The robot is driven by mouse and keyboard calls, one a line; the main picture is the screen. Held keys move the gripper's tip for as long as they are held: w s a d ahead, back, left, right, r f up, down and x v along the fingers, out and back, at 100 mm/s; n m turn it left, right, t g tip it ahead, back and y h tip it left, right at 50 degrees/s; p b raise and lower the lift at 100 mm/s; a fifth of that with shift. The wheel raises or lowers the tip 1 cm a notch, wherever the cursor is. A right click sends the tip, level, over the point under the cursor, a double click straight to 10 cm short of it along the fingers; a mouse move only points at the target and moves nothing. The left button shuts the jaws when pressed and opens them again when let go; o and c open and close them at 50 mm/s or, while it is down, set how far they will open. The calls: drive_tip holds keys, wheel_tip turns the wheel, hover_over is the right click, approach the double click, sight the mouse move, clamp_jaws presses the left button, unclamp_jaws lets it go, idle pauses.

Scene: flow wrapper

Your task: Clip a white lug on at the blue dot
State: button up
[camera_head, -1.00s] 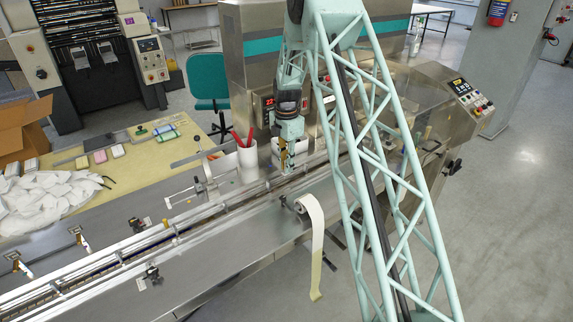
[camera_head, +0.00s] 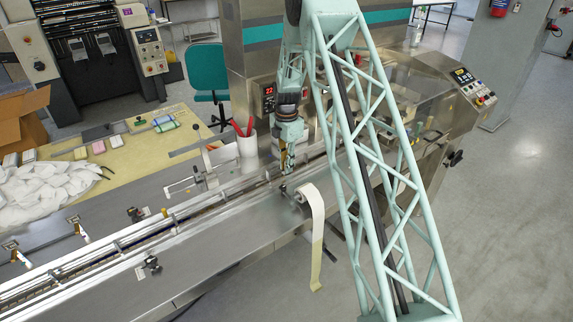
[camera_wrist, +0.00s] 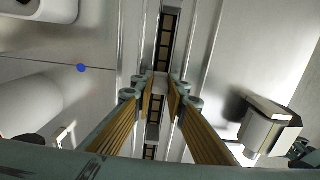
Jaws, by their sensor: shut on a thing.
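My gripper (camera_head: 287,168) hangs over the steel infeed channel in the head view, pointing down. In the wrist view its ribbed brown fingers (camera_wrist: 161,84) are close together above the channel. A small pale piece (camera_wrist: 160,89), seemingly the white lug, shows between the fingertips; its shape is mostly hidden. The blue dot (camera_wrist: 81,68) lies on the metal surface left of the channel in the wrist view, apart from the fingertips. The chain (camera_wrist: 168,35) with brown segments runs along the channel beneath the gripper. I cannot make out the blue dot in the head view.
A white cylinder (camera_head: 247,155) with red-handled items stands behind the channel. A roll of pale film (camera_head: 312,205) hangs over the front edge. A metal block (camera_wrist: 267,128) sits right of the channel in the wrist view. White cloths (camera_head: 50,190) lie at left.

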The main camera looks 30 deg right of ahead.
drive_tip(key=shift+f, duration=0.35)
drive_tip(key=shift+s+f, duration=0.1)
drive_tip(key=shift+s, duration=0.05)
idle(0.8)
drive_tip(key=o, duration=0.8)
drive_tip(key=shift+r, duration=0.2)
drive_tip(key=shift+r, duration=3.85)
